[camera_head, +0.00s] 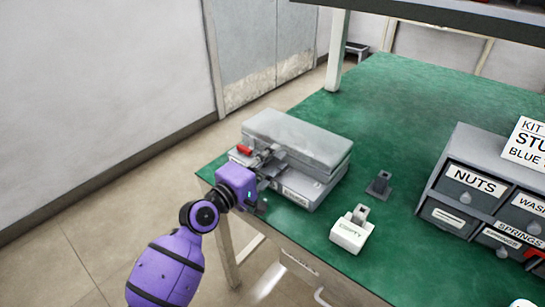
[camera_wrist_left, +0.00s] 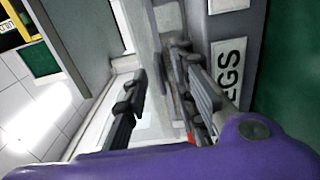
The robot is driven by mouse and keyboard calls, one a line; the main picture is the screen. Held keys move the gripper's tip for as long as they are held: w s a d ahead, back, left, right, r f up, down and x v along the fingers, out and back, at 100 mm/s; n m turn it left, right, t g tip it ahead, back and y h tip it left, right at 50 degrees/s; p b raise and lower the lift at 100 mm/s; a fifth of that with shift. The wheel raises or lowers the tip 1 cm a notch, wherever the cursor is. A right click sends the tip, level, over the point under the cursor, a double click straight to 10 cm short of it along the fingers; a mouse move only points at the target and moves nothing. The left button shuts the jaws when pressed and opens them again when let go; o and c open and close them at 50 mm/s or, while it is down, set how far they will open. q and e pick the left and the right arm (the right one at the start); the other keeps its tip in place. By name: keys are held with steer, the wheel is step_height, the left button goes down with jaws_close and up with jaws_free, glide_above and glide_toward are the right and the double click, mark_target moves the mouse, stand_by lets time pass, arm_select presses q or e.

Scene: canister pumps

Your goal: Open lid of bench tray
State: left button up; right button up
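The bench tray (camera_head: 318,190) is a grey box with a pale label on its front, at the left edge of the green bench. Its grey lid (camera_head: 300,138) lies over the box; I cannot tell whether it is fully down. My left gripper (camera_head: 266,158) is at the tray's left front corner, covering part of its front. In the left wrist view, the two dark fingers of the left gripper (camera_wrist_left: 160,68) stand apart with a gap between them. The tray's labelled front (camera_wrist_left: 228,75) is close beside the right finger. Contact is unclear. My right gripper is not in view.
A white box marked EMPTY (camera_head: 350,233) and a small dark grey block (camera_head: 379,184) stand right of the tray. A grey drawer cabinet (camera_head: 456,160) is at the far right. The green bench top (camera_head: 390,110) is clear behind them. A shelf overhangs the back.

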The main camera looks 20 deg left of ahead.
arm_select(q)
steer(key=shift+w, duration=0.25)
steer(key=shift+d, duration=0.1)
jaws_close()
